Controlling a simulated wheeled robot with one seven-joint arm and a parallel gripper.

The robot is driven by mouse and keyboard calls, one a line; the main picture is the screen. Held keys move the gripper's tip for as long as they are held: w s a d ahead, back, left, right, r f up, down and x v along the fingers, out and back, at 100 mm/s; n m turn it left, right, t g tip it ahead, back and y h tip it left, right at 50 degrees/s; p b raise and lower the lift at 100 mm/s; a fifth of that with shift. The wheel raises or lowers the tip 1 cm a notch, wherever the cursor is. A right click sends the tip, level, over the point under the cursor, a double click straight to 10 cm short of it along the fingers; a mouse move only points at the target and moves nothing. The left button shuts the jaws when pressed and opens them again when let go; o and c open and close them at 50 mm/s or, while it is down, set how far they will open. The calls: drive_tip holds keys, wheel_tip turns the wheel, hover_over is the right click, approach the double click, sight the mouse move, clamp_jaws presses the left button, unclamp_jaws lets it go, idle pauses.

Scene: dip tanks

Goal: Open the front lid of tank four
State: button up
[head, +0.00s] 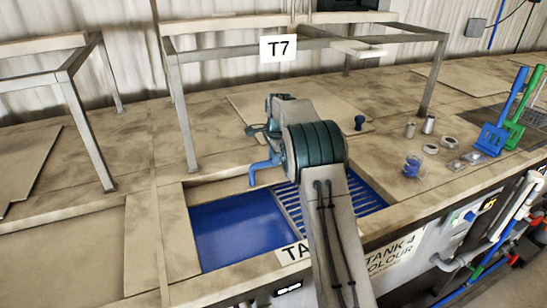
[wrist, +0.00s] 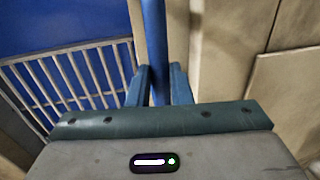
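The Tank 4 Colour label (head: 390,252) is on the tank front, partly behind my arm. Above it, the front opening shows blue liquid (head: 235,228) and a slatted grate (head: 370,200); no lid covers this part. A flat panel (head: 245,108) with a dark knob (head: 359,122) lies on the counter behind my arm. My gripper (head: 262,172) is over the back left edge of the opening, pointing left. In the wrist view a blue bar (wrist: 155,45) runs between the blue fingers (wrist: 160,86). I cannot tell whether they grip it.
A metal frame with a T7 sign (head: 278,48) stands over the tank. Jars and cans (head: 412,165) stand to the right, near blue and green paddles (head: 492,138). Another frame (head: 85,130) stands at the left. Pipes (head: 500,240) run along the front right.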

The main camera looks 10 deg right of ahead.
drive_tip(key=o, duration=0.4)
drive_tip(key=shift+r, duration=0.15)
drive_tip(key=s+r, duration=0.1)
drive_tip(key=r, duration=0.3)
drive_tip(key=r+b, duration=0.1)
drive_tip(key=r, duration=0.4)
drive_tip(key=s+r+b, duration=0.1)
drive_tip(key=r, duration=0.3)
drive_tip(key=shift+s+d+r, duration=0.15)
drive_tip(key=shift+s+d, duration=0.2)
